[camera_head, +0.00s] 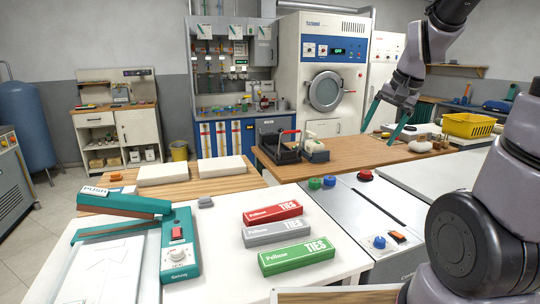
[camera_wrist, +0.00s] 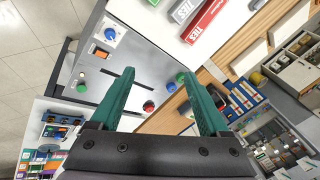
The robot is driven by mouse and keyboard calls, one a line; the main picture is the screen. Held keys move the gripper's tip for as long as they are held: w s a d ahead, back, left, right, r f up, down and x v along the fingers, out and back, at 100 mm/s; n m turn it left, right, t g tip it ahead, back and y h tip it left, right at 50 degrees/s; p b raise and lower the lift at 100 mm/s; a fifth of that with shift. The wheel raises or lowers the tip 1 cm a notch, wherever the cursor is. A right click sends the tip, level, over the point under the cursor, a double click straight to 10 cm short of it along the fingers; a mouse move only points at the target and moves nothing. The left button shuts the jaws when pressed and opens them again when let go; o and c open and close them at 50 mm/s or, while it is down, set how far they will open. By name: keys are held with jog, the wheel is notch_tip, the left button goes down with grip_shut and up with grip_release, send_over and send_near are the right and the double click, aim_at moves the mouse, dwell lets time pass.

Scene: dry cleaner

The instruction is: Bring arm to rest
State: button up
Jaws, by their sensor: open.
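My gripper (camera_head: 386,120) is raised over the wooden-topped counter (camera_head: 350,154) at the right of the head view, with its teal fingers pointing down. In the wrist view my gripper (camera_wrist: 160,80) shows its two fingers spread apart with nothing between them. My grey arm comes in from the right side of the head view, its elbow high near the top edge. The fingers look apart from every object, though their exact height above the counter is hard to tell.
Red, grey and green TIES boxes (camera_head: 290,255) lie on the white table, beside a teal sealer (camera_head: 180,245). A black rack (camera_head: 278,146), a yellow basket (camera_head: 468,125) and small round items stand on or near the wooden counter. Coloured buttons (camera_head: 365,175) sit on the grey panel.

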jog(key=s+a+r+n+t, duration=0.2)
jog(key=s+a+r, duration=0.1)
jog(key=s+r, duration=0.6)
jog(key=s, duration=0.4)
jog(key=shift+a+r+n+t, duration=0.15)
jog(key=shift+a+n+t, duration=0.1)
jog(key=shift+n+t, duration=0.15)
